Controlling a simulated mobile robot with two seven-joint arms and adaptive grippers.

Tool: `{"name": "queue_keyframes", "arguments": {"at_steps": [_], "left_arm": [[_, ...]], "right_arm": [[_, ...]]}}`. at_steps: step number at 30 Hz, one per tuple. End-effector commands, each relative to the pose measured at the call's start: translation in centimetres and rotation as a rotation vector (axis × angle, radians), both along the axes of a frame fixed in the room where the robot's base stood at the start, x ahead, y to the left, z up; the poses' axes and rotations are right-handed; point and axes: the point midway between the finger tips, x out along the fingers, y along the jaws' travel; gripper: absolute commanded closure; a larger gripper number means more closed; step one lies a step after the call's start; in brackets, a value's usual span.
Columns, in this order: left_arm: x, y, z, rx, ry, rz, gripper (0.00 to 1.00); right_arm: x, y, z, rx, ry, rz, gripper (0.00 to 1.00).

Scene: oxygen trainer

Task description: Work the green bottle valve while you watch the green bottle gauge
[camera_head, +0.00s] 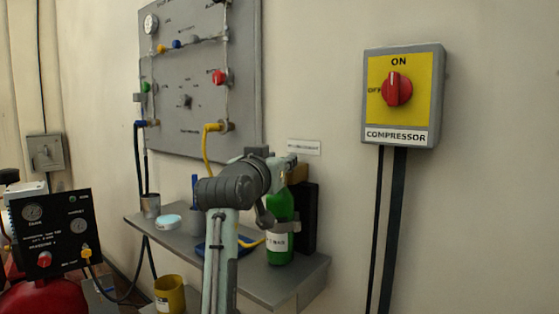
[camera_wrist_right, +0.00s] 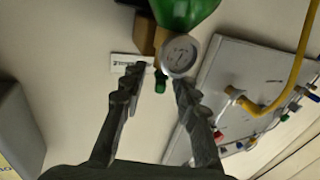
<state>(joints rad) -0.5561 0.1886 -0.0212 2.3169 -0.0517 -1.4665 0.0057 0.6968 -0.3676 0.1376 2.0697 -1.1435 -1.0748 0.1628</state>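The green bottle (camera_head: 281,228) stands upright on the grey shelf, and its top is hidden behind my right arm. In the right wrist view the green bottle (camera_wrist_right: 185,10) shows at the top edge. Below it are its round white gauge (camera_wrist_right: 181,54) and a small green valve knob (camera_wrist_right: 160,84). The gauge face is turned and too small to read. My right gripper (camera_wrist_right: 158,78) is open, with its two fingers on either side of the knob. I cannot tell whether a finger touches it. The right finger lies close below the gauge. My left gripper is not in view.
The grey shelf (camera_head: 183,243) also holds a small pale dish (camera_head: 168,221) and a metal cup (camera_head: 151,205). A grey panel (camera_head: 170,105) with a yellow hose (camera_head: 207,150) hangs behind. A compressor switch (camera_head: 398,92) is on the right wall.

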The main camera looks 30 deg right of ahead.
Motion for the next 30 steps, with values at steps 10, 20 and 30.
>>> {"name": "queue_keyframes", "arguments": {"at_steps": [10,20,30], "left_arm": [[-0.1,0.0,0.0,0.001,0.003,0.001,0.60],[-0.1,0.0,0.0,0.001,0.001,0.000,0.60],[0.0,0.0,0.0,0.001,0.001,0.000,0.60]], "right_arm": [[-0.5,0.7,0.0,-0.001,0.001,0.000,0.70],[-4.7,5.8,0.0,-0.001,0.000,0.001,0.70],[-7.3,9.2,0.0,0.000,0.000,0.000,0.70]]}}
